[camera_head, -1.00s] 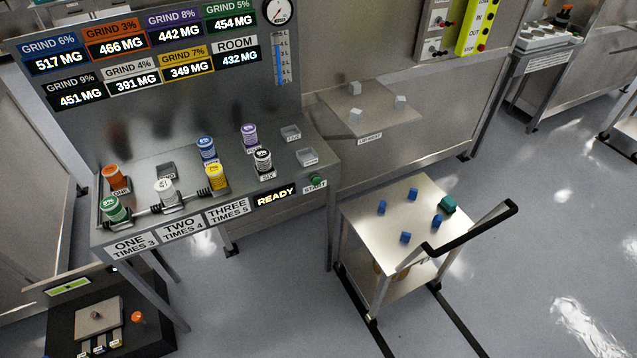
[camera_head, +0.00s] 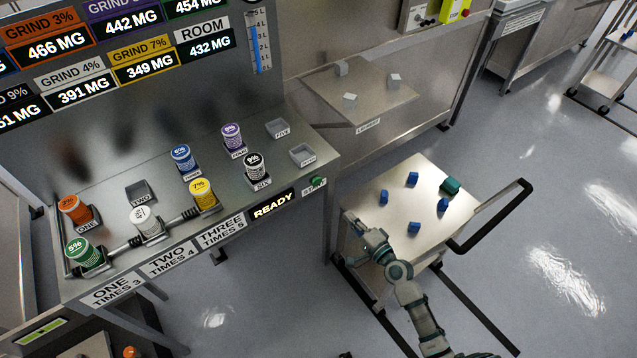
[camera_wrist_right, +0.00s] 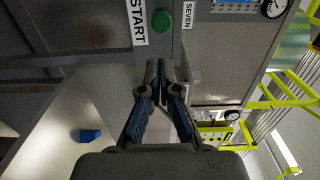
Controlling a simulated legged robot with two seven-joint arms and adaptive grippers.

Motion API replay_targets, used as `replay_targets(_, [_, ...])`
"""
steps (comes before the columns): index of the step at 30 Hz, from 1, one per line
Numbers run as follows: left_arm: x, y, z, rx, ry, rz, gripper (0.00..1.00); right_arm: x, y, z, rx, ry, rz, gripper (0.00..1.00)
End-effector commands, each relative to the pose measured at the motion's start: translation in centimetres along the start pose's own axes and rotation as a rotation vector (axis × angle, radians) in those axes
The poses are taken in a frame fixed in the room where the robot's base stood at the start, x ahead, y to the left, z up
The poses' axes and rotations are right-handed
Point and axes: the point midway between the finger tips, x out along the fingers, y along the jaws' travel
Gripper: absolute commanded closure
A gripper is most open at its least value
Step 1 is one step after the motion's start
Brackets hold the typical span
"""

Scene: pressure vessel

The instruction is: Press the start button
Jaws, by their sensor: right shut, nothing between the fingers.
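The green start button (camera_head: 317,181) sits at the front right corner of the metal bench, beside the START label (camera_head: 313,190). In the right wrist view the green button (camera_wrist_right: 162,21) is just ahead of the fingertips and a little to their right or level with them, with the START label (camera_wrist_right: 138,22) beside it. My right gripper (camera_head: 354,219) is over the cart's near left corner, below and to the right of the button, apart from it. In the right wrist view its fingers (camera_wrist_right: 160,70) are together and empty. My left gripper is out of view.
The bench (camera_head: 225,190) holds several coloured jars and a READY display (camera_head: 273,204). A side shelf (camera_head: 370,95) holds white cubes.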

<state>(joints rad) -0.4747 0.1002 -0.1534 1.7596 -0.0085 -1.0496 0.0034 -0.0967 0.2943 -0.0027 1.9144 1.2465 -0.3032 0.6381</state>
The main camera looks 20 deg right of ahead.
Motion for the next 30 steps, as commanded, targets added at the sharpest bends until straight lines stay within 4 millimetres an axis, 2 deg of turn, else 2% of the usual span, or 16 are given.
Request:
replay_targets(10, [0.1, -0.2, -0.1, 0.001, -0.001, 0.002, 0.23, 0.3, -0.2, 0.2, 0.004, 0.000, -0.004, 1.00])
replay_targets(14, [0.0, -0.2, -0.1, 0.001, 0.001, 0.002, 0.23, 1.1, -0.2, 0.1, 0.004, 0.000, -0.004, 1.00])
replay_targets(17, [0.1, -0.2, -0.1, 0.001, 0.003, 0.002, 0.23, 2.5, -0.3, 0.2, 0.005, -0.001, -0.005, 1.00])
replay_targets(26, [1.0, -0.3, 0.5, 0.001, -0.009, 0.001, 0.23, 8.9, -0.2, 0.2, 0.005, -0.001, -0.005, 1.00])
replay_targets(30, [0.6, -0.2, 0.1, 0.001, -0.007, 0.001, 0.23, 11.4, -0.1, 0.2, 0.004, -0.001, -0.004, 1.00])
